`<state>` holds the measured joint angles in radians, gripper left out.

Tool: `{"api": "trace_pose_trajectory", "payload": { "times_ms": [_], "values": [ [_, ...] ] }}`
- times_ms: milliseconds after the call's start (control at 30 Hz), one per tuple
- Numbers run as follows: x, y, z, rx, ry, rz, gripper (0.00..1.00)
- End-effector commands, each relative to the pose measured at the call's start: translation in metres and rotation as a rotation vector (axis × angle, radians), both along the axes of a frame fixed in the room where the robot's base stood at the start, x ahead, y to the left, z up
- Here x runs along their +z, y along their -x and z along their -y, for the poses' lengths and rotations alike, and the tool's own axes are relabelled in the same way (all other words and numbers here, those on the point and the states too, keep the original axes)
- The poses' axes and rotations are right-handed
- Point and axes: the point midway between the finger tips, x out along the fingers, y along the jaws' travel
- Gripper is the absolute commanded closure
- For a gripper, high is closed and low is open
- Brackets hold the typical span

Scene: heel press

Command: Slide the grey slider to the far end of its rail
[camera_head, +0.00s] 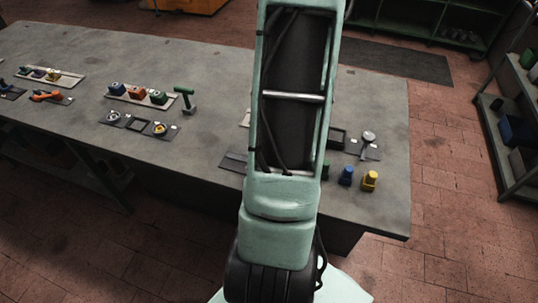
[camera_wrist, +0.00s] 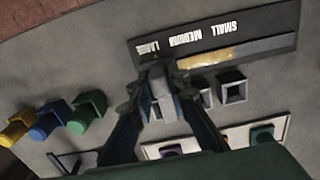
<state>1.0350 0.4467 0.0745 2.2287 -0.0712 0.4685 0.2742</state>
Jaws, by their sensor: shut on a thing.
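In the wrist view the grey slider (camera_wrist: 160,84) is a grey block at the left end of its rail (camera_wrist: 265,47), beside the LARGE label. The rail runs along a dark panel (camera_wrist: 284,19) marked SMALL, MEDIUM and LARGE, with a brass-coloured strip (camera_wrist: 207,58) right of the slider. My gripper (camera_wrist: 161,101) is shut on the slider, one finger on each side. The fingers hide part of the slider and the rail's left end. In the head view my arm hides the gripper, slider and rail.
Square dark sockets (camera_wrist: 232,89) stand close right of my fingers. Green (camera_wrist: 88,110), blue (camera_wrist: 46,124) and yellow (camera_wrist: 15,127) blocks stand to the left. A pale tray (camera_wrist: 212,137) with coloured pieces lies near my gripper. Bare grey tabletop lies left of the panel.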

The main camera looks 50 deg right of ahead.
Motion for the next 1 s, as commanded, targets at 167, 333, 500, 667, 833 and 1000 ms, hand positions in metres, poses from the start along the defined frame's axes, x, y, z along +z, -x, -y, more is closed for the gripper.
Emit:
{"api": "trace_pose_trajectory", "payload": {
  "times_ms": [167,333,500,667,833,1000],
  "values": [
    [0.0007,0.0074,0.0039,-0.001,0.001,-0.001,1.00],
    [0.0006,0.0085,0.0045,-0.001,0.002,-0.002,1.00],
    [0.0005,0.0092,0.0049,-0.002,0.002,-0.003,0.79],
    [0.0004,0.0080,0.0042,-0.002,0.002,-0.001,0.67],
    [0.0002,0.0071,0.0036,-0.001,0.001,-0.001,0.67],
    [0.0054,0.0065,0.0038,0.000,0.002,0.000,0.67]
  ]
}}
